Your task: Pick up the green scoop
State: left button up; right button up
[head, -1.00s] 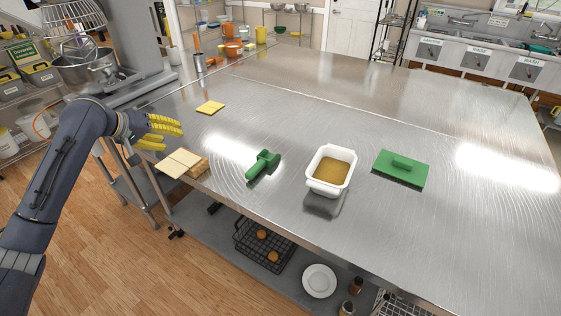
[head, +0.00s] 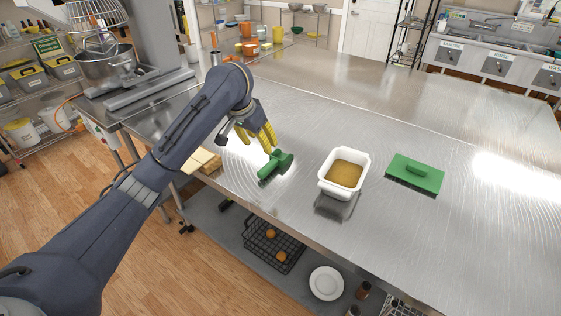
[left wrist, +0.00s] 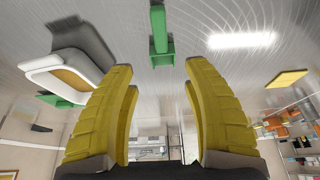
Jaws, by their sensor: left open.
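The green scoop (head: 275,166) lies on the steel table, left of the white tub, in the head view. In the left wrist view the green scoop (left wrist: 160,42) is at the top middle, beyond the fingertips and between their lines. My left gripper (head: 270,143) has yellow fingers pointing down, just behind and above the scoop, apart from it. The fingers (left wrist: 158,66) are open with nothing between them. My right gripper is in neither view.
A yellow-topped block (head: 203,160) is partly hidden behind my left arm.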

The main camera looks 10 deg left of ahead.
aim_at(270, 163)
pick_arm(q)
jog(key=shift+x, duration=7.4)
jog(key=shift+a, duration=0.1)
grip_shut()
